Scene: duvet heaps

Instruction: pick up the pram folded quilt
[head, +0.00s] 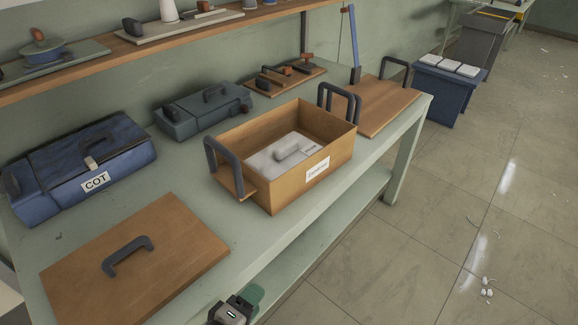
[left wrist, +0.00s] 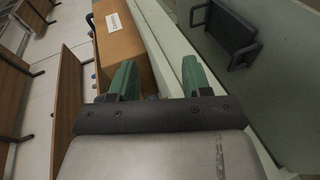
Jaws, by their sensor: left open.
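I see no quilt labelled pram. A dark blue soft bundle or case (head: 75,168) with a white COT label lies at the left of the pale green bench (head: 200,165). A wooden box (head: 240,150) in the middle holds a flat grey-white item (head: 270,158) with a raised grip; the box's label is too small to read. My left gripper (head: 240,303) is at the bottom edge of the head view, in front of the bench. In the left wrist view its green fingers (left wrist: 157,78) are apart with nothing between them. My right gripper is not in view.
A wooden board with a dark handle (head: 135,262) lies at the bench's front left. A grey-green case (head: 203,110) stands behind. Another board (head: 385,105) lies at the far right end. A shelf (head: 150,45) runs above. A blue bin (head: 448,92) stands on the open floor.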

